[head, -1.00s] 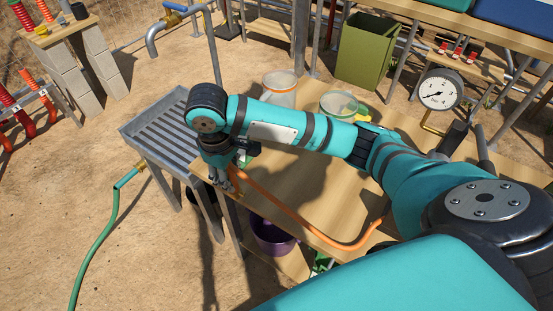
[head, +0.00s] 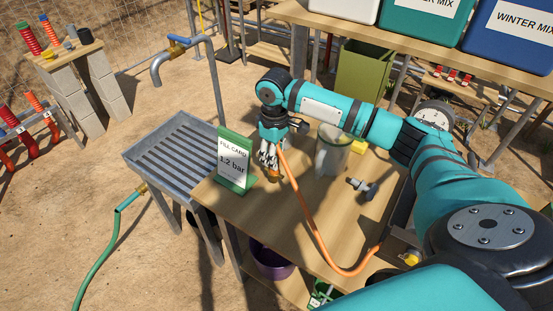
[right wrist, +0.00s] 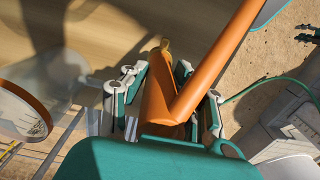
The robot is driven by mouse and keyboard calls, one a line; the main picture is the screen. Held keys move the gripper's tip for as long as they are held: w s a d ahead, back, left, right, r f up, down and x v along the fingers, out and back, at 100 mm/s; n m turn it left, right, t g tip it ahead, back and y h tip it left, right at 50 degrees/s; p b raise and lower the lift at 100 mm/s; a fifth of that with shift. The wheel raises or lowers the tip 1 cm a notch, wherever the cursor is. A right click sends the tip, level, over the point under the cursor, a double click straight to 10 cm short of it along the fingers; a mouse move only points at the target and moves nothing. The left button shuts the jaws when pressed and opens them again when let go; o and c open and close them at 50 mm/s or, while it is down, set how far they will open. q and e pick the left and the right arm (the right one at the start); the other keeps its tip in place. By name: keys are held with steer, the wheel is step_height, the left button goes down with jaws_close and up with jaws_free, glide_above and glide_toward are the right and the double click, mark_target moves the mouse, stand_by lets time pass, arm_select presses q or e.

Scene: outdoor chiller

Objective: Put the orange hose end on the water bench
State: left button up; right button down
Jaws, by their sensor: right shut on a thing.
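My right gripper (head: 268,160) is shut on the end of the orange hose (head: 307,210). It points down over the left part of the wooden bench (head: 230,207), behind and right of the fill card. Whether the hose end touches the wood is unclear. The right wrist view shows the orange hose (right wrist: 158,108) between the fingers of the right gripper (right wrist: 165,85), with a brass-coloured tip. The hose runs from the gripper across the bench toward its front right. My left gripper is not in view.
A green-framed fill card (head: 235,160) reading 1.2 bar stands near the gripper. A slatted metal tray (head: 170,150) adjoins the bench's left.

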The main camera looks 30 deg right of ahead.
steer(key=shift+w+d, duration=0.2)
steer(key=shift+d, duration=0.15)
steer(key=shift+w+d+f+p, duration=0.1)
steer(key=shift+d+f+p, duration=0.05)
steer(key=shift+f+p, duration=0.2)
step_height(320, 180, down, 2)
steer(key=shift+f+p, duration=0.15)
steer(key=shift+p, duration=0.25)
steer(key=shift+f, duration=0.3)
steer(key=c, duration=1)
jaws_free()
step_height(320, 180, up, 12)
steer(key=shift+r+b, duration=0.1)
steer(key=shift+b, duration=0.9)
